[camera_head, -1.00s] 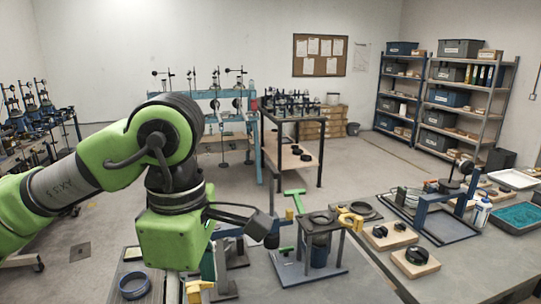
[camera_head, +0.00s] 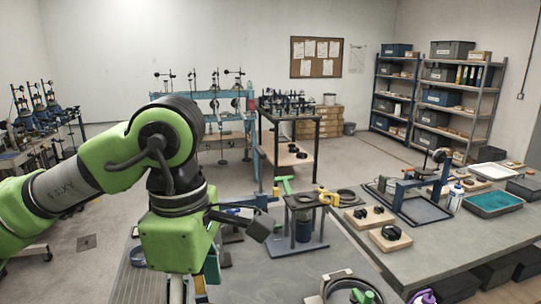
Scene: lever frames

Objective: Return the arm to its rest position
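My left arm (camera_head: 88,180), green with grey and black joints, comes in from the left and bends down at the elbow. Its green wrist block (camera_head: 178,243) hangs in front of the near bench. A dark jointed part (camera_head: 258,227) sticks out to the right from the wrist. The fingertips cannot be made out, so I cannot tell whether the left gripper is open or shut. My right arm and gripper are not in view.
The grey bench (camera_head: 450,240) holds wooden blocks with black parts (camera_head: 390,237), a blue frame (camera_head: 424,188) and a teal tray (camera_head: 494,202). A round fixture (camera_head: 345,288) and a purple item (camera_head: 424,297) sit at the bottom edge. Open floor (camera_head: 95,222) lies left.

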